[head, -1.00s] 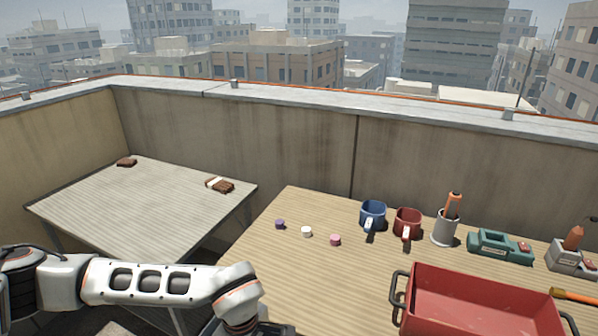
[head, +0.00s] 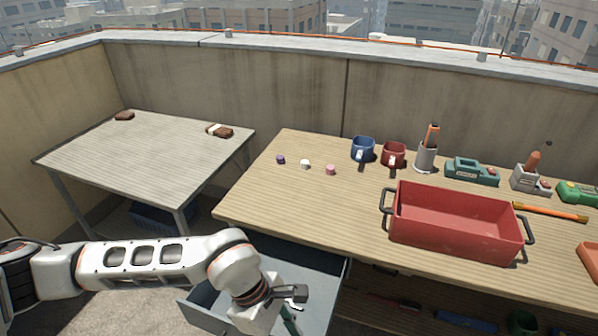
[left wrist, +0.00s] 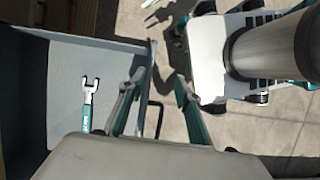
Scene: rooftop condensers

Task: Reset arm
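My left arm comes in from the left in the head view. Its gripper (head: 291,312) is low over the open grey drawer (head: 325,262) under the wooden workbench. I cannot make out my right gripper in either view.
The workbench (head: 290,200) holds a red crate (head: 455,245), a blue mug (head: 362,149), a red mug (head: 393,154), a pen cup (head: 425,158) and three small caps (head: 304,164). A side table (head: 140,160) bears brown blocks (head: 220,131). A shelf (head: 420,305) below holds tools.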

